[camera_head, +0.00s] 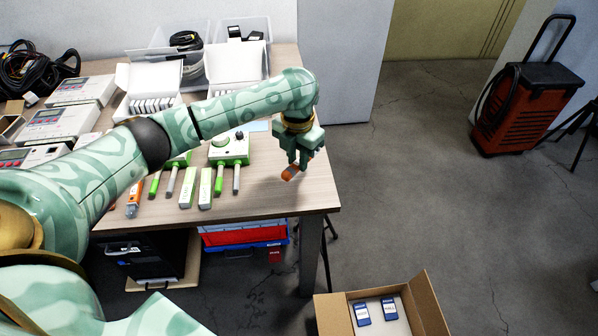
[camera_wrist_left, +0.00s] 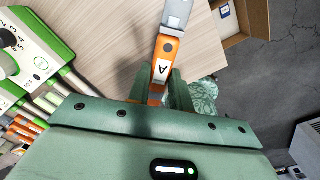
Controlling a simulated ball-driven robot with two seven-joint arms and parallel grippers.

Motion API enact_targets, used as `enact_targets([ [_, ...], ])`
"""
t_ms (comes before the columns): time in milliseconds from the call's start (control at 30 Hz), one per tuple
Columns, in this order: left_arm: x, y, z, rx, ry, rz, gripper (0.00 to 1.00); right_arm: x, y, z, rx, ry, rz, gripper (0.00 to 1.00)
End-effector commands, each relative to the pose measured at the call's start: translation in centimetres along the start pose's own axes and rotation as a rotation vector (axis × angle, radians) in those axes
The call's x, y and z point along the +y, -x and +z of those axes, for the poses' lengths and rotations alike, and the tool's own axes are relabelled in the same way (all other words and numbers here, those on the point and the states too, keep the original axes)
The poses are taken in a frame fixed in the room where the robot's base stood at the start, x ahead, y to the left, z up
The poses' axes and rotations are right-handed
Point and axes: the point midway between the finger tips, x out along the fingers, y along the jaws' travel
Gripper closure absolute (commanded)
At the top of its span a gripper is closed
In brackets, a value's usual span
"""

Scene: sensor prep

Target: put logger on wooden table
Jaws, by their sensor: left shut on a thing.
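My left gripper (camera_head: 297,163) is over the right part of the wooden table (camera_head: 270,200), its fingers pointing down. It is shut on an orange logger (camera_head: 290,174), of which only a small orange end shows below the fingers in the head view. In the left wrist view, the logger (camera_wrist_left: 165,52) has an orange body with a white label "A" and a grey end. It sits between the two fingers of my left gripper (camera_wrist_left: 164,85), with wood behind it. I cannot tell whether it touches the tabletop. My right gripper is not in view.
Green and grey sticks (camera_head: 205,188) and an orange stick (camera_head: 133,200) lie left of the gripper, by a green-white device (camera_head: 229,150). An open cardboard box (camera_head: 432,303) with two blue items stands below the table's right side. Bare wood lies near the front right corner.

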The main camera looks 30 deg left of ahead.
Motion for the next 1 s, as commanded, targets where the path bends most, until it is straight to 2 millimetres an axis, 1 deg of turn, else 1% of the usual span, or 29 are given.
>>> enact_targets([
  [33,0.4,-1.2,0.4,0.003,0.002,-0.001,1.00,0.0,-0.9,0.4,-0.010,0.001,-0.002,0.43],
  [167,0.9,-1.6,1.0,-0.002,0.001,0.000,1.00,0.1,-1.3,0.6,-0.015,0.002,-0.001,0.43],
  [267,1.3,-2.3,1.3,-0.001,0.001,0.001,1.00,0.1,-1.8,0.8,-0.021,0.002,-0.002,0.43],
  [400,1.6,-4.7,1.5,0.002,0.000,0.000,1.00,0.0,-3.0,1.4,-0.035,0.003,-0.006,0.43],
  [467,1.6,-5.5,1.5,0.001,0.000,0.000,1.00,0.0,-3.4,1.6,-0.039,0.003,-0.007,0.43],
  [500,1.6,-5.7,1.5,0.000,0.000,0.001,1.00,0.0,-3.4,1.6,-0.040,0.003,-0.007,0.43],
  [700,1.6,-5.3,1.5,-0.004,0.000,0.002,1.00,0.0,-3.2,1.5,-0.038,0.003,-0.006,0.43],
  [867,1.6,-5.8,1.5,-0.003,0.001,0.002,1.00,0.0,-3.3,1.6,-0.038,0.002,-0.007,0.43],
  [900,1.6,-5.7,1.5,-0.004,0.001,0.002,0.68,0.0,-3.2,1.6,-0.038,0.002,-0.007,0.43],
  [933,1.6,-5.7,1.5,-0.004,0.001,0.002,0.59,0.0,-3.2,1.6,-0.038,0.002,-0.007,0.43],
  [967,1.6,-5.7,1.5,-0.004,0.001,0.002,0.57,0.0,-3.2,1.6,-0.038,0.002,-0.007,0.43],
  [1000,1.6,-5.7,1.5,-0.004,0.001,0.002,0.57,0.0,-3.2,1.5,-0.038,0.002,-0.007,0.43],
])
